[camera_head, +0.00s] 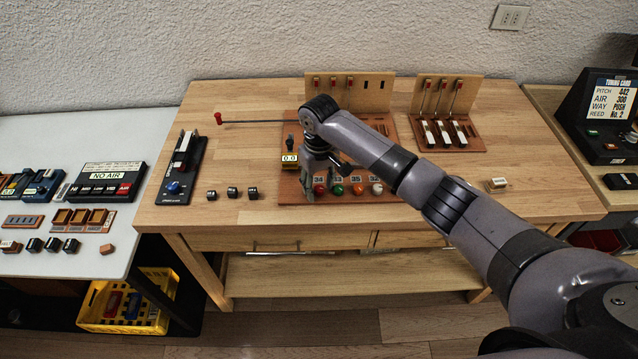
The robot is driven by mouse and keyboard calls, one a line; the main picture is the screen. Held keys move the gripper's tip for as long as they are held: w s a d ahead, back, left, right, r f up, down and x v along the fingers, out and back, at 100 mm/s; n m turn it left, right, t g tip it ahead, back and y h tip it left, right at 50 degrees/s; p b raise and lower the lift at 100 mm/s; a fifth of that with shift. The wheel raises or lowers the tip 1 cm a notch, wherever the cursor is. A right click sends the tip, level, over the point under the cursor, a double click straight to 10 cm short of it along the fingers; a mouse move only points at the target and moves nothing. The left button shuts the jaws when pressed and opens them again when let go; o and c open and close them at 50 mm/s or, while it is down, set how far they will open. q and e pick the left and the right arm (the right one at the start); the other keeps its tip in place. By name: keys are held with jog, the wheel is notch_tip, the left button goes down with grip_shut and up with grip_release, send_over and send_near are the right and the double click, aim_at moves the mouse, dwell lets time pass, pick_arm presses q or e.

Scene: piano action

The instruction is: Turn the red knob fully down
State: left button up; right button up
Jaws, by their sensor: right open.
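The red knob (319,190) is the leftmost of a row of coloured knobs on the front of the brown wooden board, by the label 34. Beside it to the right sit a green knob (337,189), an orange knob (357,189) and a white knob (377,188). My right gripper (318,176) points down just above the red knob. It is open, and its fingers are small and partly hidden by the wrist; I cannot tell whether they touch the knob. My left gripper is not in view.
Several dark blocks (232,192) sit to the left. Upright wooden racks (445,95) stand at the back. The table's right front is mostly clear.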

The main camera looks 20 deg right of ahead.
jog(key=shift+c, duration=0.5)
grip_shut()
jog(key=n+p, duration=0.2)
jog(key=n, duration=0.1)
jog(key=shift+r, duration=0.15)
jog(key=n+p, duration=0.2)
jog(key=n, duration=0.2)
jog(key=shift+n, duration=0.4)
jog(key=n+p, duration=0.1)
jog(key=n, duration=0.8)
jog(key=shift+n, duration=1.5)
